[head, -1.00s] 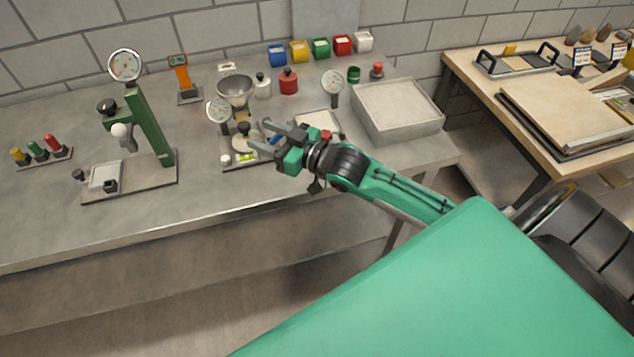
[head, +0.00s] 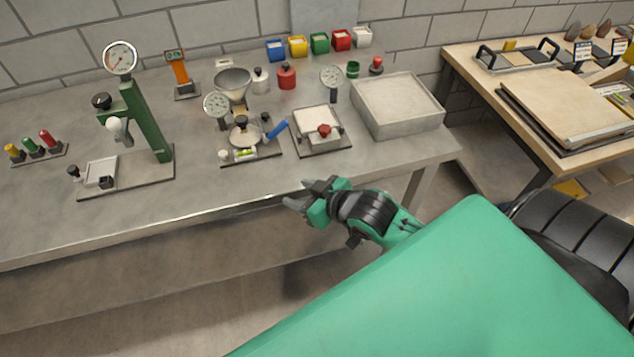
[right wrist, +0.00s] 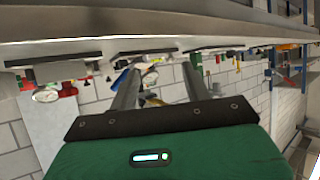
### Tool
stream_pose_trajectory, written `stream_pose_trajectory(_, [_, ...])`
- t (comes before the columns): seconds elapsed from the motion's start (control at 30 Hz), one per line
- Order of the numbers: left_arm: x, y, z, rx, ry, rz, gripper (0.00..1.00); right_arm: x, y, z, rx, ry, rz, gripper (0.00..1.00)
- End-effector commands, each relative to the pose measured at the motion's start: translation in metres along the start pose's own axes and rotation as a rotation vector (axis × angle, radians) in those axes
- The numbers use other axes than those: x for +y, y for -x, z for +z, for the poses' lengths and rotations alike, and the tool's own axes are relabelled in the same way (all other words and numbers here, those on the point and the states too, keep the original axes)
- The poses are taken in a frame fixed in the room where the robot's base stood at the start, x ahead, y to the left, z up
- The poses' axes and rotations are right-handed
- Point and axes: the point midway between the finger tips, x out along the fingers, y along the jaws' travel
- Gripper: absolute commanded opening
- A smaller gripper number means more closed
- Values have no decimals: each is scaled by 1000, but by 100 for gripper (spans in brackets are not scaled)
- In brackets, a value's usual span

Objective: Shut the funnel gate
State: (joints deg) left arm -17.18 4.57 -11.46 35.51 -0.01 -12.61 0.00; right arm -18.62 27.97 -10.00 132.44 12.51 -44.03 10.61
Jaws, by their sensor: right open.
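A metal funnel (head: 233,80) stands on a small rig with a round dial (head: 216,104) at its left. A blue handle (head: 277,129) sticks out to the right from the rig's lower part, and a pan sits below the funnel. I cannot tell from here whether the gate is open or shut. My right gripper (head: 298,194) is open and empty, in front of the table's front edge, apart from the rig. In the right wrist view its two fingers (right wrist: 160,85) are spread, with the blue handle (right wrist: 122,78) seen beyond them, upside down. My left gripper is not in view.
Right of the rig stands a plate with a red knob (head: 323,131), then a grey sand tray (head: 398,105). A green dial press (head: 145,120) stands at the left. The table's front strip (head: 200,195) is clear.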

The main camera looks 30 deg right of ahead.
Motion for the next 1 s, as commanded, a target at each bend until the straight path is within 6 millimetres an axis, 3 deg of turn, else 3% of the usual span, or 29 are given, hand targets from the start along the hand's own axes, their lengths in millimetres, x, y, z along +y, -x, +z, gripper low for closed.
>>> stream_pose_trajectory(0.2, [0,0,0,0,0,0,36,-9,9,41,-159,-19,43,48])
stream_pose_trajectory(0.4, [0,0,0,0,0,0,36,-13,15,68,-261,-30,66,48])
stream_pose_trajectory(0.6, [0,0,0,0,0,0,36,-15,18,79,-304,-33,74,48])
stream_pose_trajectory(0.87, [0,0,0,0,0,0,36,-16,19,80,-307,-34,75,48])
stream_pose_trajectory(1.0, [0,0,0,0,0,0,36,-9,17,76,-285,-22,92,23])
